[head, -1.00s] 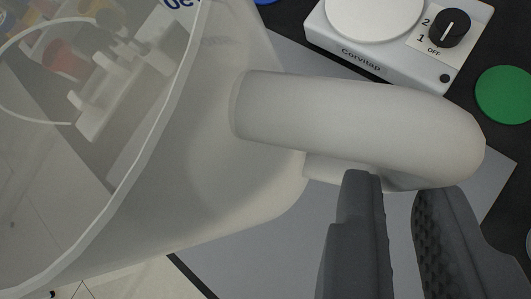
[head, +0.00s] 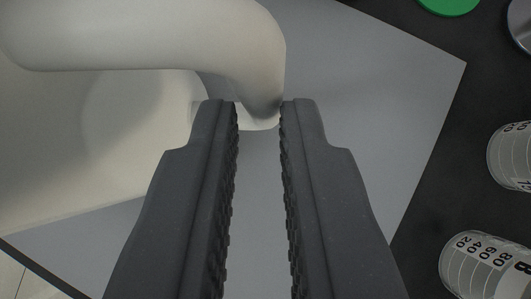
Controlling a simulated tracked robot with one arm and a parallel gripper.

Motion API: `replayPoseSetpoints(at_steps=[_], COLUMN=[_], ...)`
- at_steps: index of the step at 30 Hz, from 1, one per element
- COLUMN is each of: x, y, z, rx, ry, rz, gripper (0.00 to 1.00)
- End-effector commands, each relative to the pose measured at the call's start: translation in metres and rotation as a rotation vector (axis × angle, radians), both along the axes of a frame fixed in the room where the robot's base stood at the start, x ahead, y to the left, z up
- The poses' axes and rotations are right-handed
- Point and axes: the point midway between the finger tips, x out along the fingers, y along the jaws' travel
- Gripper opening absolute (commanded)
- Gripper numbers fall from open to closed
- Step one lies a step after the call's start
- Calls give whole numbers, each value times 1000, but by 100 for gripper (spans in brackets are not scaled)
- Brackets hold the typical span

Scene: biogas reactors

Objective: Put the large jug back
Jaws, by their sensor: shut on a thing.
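The large jug (head: 60,130) is a whitish, translucent vessel filling the left of the head view. Only part of its wall and its thick handle (head: 150,35) show; its rim is out of view. The handle runs across the top and bends down on the right. My gripper (head: 260,106) is in the lower middle of the view, its two dark ridged fingers on either side of the downward part of the handle. It is shut on the handle near the fingertips.
A grey mat (head: 375,110) lies under the jug on a dark bench top (head: 455,120). Two graduated vessels, one lower (head: 485,265) and one higher (head: 512,158), stand at the right edge. A green disc (head: 450,4) is at the top right, beside a partly cut-off metallic round thing (head: 521,28).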

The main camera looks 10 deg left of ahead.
Motion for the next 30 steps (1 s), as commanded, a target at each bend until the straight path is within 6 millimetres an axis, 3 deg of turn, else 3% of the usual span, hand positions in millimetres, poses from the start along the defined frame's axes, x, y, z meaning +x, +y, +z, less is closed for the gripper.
replayPoseSetpoints(at_steps=[3, 10, 11, 12, 13, 30], x=[0, 0, 0, 0, 0, -7], y=[0, 0, 0, 0, 0, 5], z=[-15, -16, -16, -16, -16, -5], rx=[-1, -1, -1, -1, -1, -1], ry=[0, -3, -3, -3, -3, -5], rz=[1, 0, 0, 0, 0, -2], gripper=[0, 0, 21, 32, 34, 34])
